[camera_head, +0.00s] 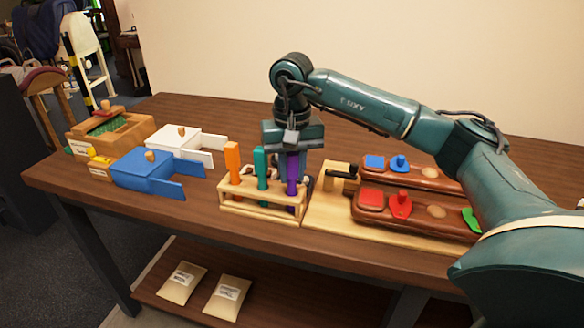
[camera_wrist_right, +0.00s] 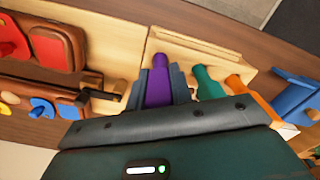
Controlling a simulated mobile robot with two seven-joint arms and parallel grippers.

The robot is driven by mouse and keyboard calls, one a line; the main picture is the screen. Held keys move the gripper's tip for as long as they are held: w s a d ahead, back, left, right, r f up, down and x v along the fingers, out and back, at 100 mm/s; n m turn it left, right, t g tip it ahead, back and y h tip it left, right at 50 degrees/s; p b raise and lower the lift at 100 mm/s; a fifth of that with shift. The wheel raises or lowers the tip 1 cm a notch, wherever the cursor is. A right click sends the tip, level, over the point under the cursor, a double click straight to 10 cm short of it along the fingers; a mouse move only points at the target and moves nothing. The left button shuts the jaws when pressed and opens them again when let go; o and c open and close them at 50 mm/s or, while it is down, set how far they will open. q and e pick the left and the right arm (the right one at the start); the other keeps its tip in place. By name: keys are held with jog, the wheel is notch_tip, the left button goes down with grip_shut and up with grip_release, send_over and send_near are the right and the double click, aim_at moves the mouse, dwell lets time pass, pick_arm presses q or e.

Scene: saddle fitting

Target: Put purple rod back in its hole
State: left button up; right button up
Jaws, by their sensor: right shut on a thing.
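The purple rod (camera_head: 292,172) stands upright at the right end of the wooden rack (camera_head: 262,206) in the head view. Its lower part is behind the rack's front, so I cannot tell how deep it sits in the hole. My right gripper (camera_head: 294,165) comes down from above and is shut on the purple rod. In the right wrist view the purple rod (camera_wrist_right: 158,82) is between the fingers. A teal rod (camera_head: 261,166) and an orange rod (camera_head: 232,163) stand in the rack to its left. My left gripper is not in view.
Right of the rack is a wooden board (camera_head: 325,208) with a black-handled clamp (camera_head: 342,173) and two brown trays holding coloured pieces (camera_head: 400,204). A blue box (camera_head: 145,170) and a white box (camera_head: 175,142) with open flaps stand left. The back of the table is clear.

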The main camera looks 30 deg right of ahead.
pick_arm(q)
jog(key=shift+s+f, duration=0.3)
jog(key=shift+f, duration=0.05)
pick_arm(e)
jog(key=o, duration=0.9)
